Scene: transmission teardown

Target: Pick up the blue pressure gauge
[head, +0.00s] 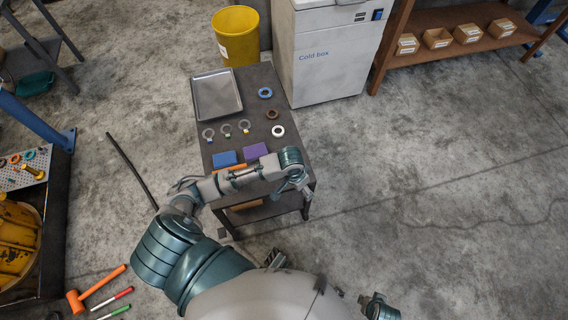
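A small round grey piece with a blue lower end (208,135), which looks like the blue pressure gauge, lies on the left side of the dark table (240,108). Two similar pieces lie to its right, one with a green end (227,131) and one with a yellow end (245,127). My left arm reaches across the table's near part. My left gripper (297,187) is at the table's right near edge, right of and nearer than the blue-ended piece, and apart from it. Its fingers are too small to read. My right arm shows only partly at the bottom; its gripper is not clearly visible.
A grey tray (217,95) lies at the table's far left. Blue (265,92), brown (272,114) and white (278,130) rings lie to the right. Blue (224,158) and purple (256,150) blocks lie near my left arm. A yellow bin (236,36) and Cold box (325,52) stand behind.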

